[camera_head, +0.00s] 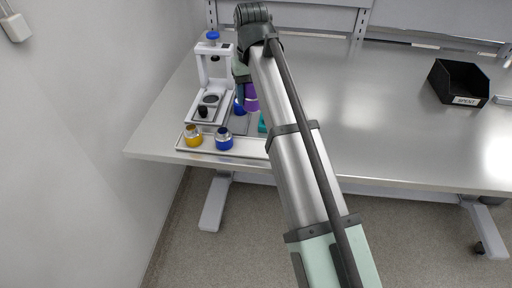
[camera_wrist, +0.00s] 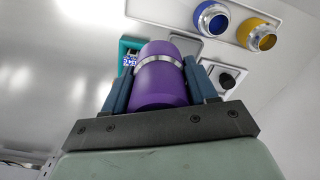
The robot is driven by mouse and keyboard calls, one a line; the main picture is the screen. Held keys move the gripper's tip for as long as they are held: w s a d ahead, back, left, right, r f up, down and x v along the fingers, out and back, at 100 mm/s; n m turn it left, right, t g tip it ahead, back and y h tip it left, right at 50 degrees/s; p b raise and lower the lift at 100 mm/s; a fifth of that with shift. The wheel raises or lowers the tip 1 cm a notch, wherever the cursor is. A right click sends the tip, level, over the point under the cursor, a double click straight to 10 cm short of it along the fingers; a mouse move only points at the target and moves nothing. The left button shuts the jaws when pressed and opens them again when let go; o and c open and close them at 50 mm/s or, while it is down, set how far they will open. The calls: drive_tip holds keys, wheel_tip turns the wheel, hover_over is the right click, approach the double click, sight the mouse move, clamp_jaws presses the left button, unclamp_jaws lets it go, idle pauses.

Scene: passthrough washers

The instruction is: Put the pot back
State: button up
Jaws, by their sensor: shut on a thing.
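A purple pot (camera_wrist: 162,84) with a silver band is held between the two fingers of my gripper (camera_wrist: 160,66). The purple pot (camera_head: 251,98) also shows in the head view, partly hidden by my arm, above the area behind the tray. A blue pot (camera_head: 224,139) and a yellow pot (camera_head: 193,137) with metal tops stand side by side on a pale shallow tray (camera_head: 247,146) at the table's front left. They also show in the wrist view as the blue pot (camera_wrist: 211,19) and yellow pot (camera_wrist: 257,37). My arm hides the tray's right end.
A white stand (camera_head: 201,68) with a blue top and black knob is just behind the tray. A teal device (camera_wrist: 128,52) with a lit display is near the pot. A black bin (camera_head: 457,82) stands far right. The table's middle right is clear; a wall (camera_head: 80,130) bounds the left.

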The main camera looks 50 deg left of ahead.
drive_tip(key=shift+s+d+f+m, duration=0.3)
drive_tip(key=shift+d+f+m, duration=0.5)
drive_tip(key=shift+f, duration=1.1)
drive_tip(key=shift+s+d+f+m, duration=0.35)
drive_tip(key=shift+d+f+m, duration=0.4)
drive_tip(key=shift+f, duration=1.2)
drive_tip(key=shift+s+d+f+m, duration=0.3)
drive_tip(key=shift+d+f+m, duration=0.5)
drive_tip(key=shift+f, duration=1.1)
drive_tip(key=shift+a+f, duration=0.1)
drive_tip(key=shift+f, duration=0.05)
drive_tip(key=o, duration=1.3)
wheel_tip(320, 180, up, 12)
drive_tip(key=shift+r, duration=0.15)
